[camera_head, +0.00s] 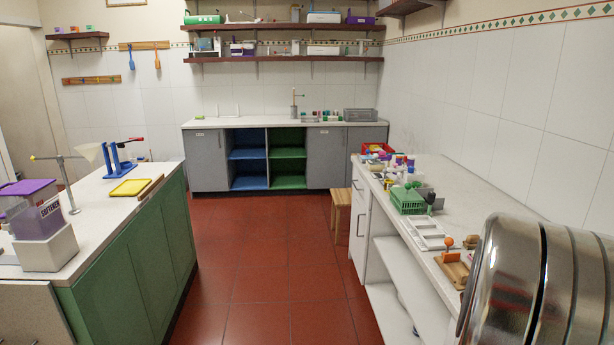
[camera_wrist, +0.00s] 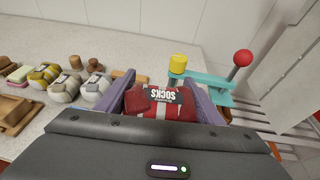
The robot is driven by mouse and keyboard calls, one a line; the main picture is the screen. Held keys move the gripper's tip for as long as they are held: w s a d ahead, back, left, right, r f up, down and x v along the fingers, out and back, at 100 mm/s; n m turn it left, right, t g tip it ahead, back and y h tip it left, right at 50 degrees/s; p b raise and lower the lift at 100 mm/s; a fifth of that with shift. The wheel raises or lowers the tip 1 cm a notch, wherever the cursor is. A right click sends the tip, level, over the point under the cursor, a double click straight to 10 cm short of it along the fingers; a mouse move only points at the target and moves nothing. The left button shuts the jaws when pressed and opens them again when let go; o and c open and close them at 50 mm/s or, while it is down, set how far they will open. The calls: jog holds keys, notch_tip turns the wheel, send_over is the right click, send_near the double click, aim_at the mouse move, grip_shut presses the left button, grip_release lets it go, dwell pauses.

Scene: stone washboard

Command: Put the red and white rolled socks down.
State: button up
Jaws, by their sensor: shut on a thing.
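The red and white rolled socks (camera_wrist: 142,103) show in the wrist view, with a dark label reading "SOCKS" upside down. My gripper (camera_wrist: 161,93) has its two purple fingers on either side of the roll and is shut on it. Its dark body hides the near side of the roll. I cannot tell whether the roll touches the surface below it. I cannot make out my gripper or these socks in the head view.
Yellow-and-grey and white rolls (camera_wrist: 64,89) sit left of the gripper on a pale counter (camera_wrist: 112,60). A teal stand (camera_wrist: 212,80) with a yellow cylinder (camera_wrist: 178,64) and red ball knob (camera_wrist: 243,58) is close behind right. Slats lie at right. Red floor (camera_head: 262,270) is clear.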

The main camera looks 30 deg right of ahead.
jog(key=w+a+f+n+t, duration=0.2)
jog(key=w+a+n+t, duration=0.15)
jog(key=w+a, duration=0.5)
jog(key=w+a+f+n+t+y, duration=0.1)
jog(key=w+a+f+n+t, duration=0.25)
jog(key=w, duration=0.85)
jog(key=w+a+n+t, duration=0.2)
jog(key=w+a+t, duration=0.2)
jog(key=w+a, duration=0.5)
jog(key=w+a+f+n+t+y, duration=0.1)
jog(key=w+a+n+t+y, duration=0.1)
jog(key=a, duration=0.9)
jog(key=w+a+f+n+t+y, duration=0.2)
jog(key=w+a, duration=0.5)
jog(key=a, duration=0.5)
jog(key=w+a+f+n+t+y, duration=0.1)
jog(key=w+a+n+t+y, duration=0.2)
jog(key=a, duration=0.9)
jog(key=shift+w+a+f+n+t+y, duration=0.2)
jog(key=shift+w+n+t+y, duration=0.1)
jog(key=shift+w+n+y, duration=0.65)
jog(key=shift+s, duration=0.35)
